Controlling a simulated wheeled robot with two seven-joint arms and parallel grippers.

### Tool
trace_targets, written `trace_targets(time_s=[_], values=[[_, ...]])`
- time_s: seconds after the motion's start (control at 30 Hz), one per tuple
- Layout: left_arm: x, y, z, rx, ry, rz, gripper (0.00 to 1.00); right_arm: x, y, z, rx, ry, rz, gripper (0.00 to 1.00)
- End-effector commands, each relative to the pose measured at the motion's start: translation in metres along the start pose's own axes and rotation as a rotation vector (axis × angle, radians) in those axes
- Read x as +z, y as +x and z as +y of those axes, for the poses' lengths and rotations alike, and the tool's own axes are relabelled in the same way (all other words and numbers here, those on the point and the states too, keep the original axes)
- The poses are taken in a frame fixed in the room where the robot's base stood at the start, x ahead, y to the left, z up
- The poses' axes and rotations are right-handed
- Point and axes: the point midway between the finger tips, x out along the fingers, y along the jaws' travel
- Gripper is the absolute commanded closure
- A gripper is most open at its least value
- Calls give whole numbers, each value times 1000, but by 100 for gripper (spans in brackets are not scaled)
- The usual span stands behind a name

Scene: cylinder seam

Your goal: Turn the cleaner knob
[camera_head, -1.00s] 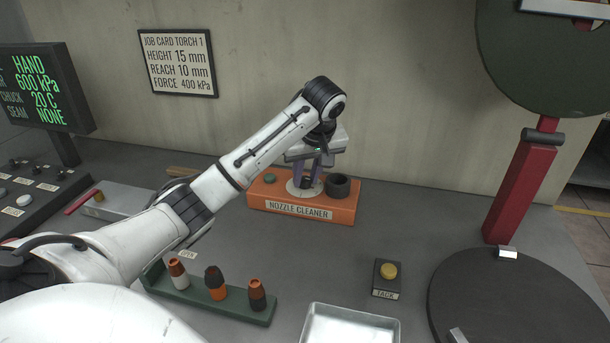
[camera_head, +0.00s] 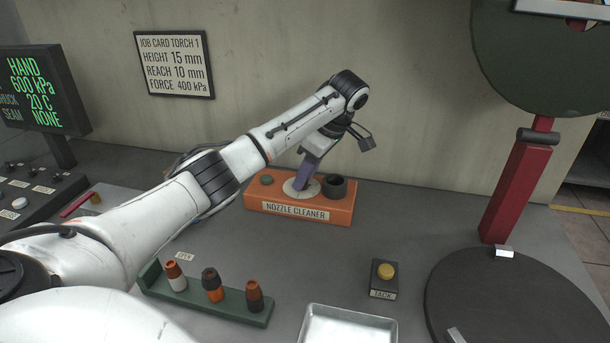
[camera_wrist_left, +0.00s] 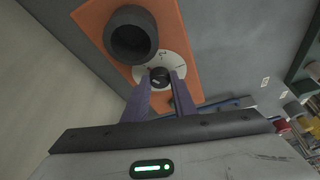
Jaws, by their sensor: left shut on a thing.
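The nozzle cleaner (camera_head: 335,209) is an orange block at the back of the bench, with a dark cup (camera_head: 335,186) on its right and a pale round dial plate (camera_head: 291,191) in its middle. My left gripper (camera_head: 300,189) reaches down over the dial with purple fingers. In the left wrist view the fingers are shut on the small dark knob (camera_wrist_left: 160,76) at the dial's centre, and the dark cup (camera_wrist_left: 131,37) shows beside it. In the head view the gripper hides the knob. My right gripper is not in view.
A green rack (camera_head: 235,314) holds several nozzles in front. A metal tray (camera_head: 347,327), a yellow tack button (camera_head: 386,271) and a dark round turntable (camera_head: 500,300) stand to the right. A control panel and screen (camera_head: 38,85) are at the left.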

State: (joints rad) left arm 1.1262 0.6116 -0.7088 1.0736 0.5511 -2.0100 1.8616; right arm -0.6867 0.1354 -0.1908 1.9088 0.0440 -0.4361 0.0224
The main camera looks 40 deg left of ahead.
Motion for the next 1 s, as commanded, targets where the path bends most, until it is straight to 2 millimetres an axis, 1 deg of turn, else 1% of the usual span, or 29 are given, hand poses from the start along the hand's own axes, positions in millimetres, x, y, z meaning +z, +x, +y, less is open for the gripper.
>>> trace_targets(time_s=[0.57,0.6,0.67,0.7,1.0], values=[[0,-1,1,-9,-28,-1,98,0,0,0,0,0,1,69],[0,-1,1,-9,-28,-1,69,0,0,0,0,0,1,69],[0,-1,1,-9,-27,-1,59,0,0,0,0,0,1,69],[0,-1,1,-9,-27,-1,57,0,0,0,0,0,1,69],[0,-1,1,-9,-26,0,57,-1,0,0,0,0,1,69]])
